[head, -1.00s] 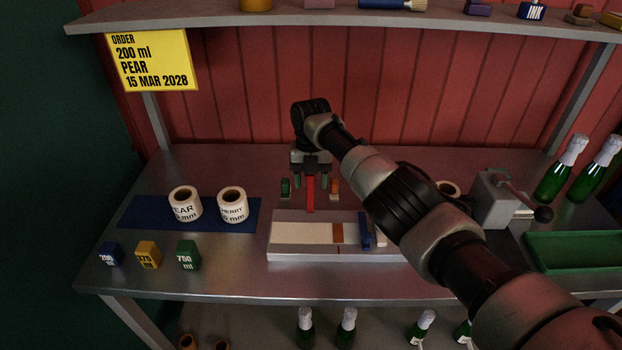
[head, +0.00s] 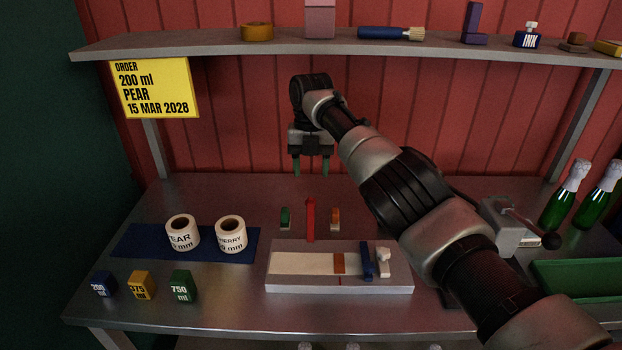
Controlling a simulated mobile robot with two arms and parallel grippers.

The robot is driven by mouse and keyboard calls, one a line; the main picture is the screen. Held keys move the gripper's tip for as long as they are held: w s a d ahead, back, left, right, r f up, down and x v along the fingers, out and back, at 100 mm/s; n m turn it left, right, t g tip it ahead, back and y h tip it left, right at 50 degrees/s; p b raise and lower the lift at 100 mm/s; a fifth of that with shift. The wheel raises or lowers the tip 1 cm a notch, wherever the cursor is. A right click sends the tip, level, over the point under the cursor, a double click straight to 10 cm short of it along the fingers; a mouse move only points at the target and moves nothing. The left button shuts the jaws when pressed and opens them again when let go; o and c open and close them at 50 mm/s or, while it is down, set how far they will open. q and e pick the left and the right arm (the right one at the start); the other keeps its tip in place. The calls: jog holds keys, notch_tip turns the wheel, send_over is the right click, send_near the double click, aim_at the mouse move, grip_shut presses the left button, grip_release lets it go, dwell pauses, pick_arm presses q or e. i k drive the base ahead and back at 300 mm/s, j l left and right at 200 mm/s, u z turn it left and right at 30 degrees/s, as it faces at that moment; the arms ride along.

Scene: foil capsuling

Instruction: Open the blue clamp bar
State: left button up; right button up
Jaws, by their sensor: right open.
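The blue clamp bar (head: 366,260) stands on the right part of the pale flat fixture (head: 300,285), beside a small white block (head: 383,261) and to the right of a brown strip (head: 339,263). My right gripper (head: 311,168) is open and empty, pointing down above the back of the table. It is apart from the clamp bar, behind it and to its left. Below the gripper, a red pointer (head: 310,220) stands between a green block (head: 285,218) and an orange block (head: 335,218). My left gripper is not in view.
Two label rolls (head: 183,233) sit on a blue mat (head: 135,242) at left, with size cubes (head: 182,287) in front. A grey crank device (head: 505,225), a green tray (head: 580,278) and bottles (head: 598,196) are at right. A shelf (head: 200,46) spans above.

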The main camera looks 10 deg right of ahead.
aim_at(368, 267)
jog(key=k, duration=1.5)
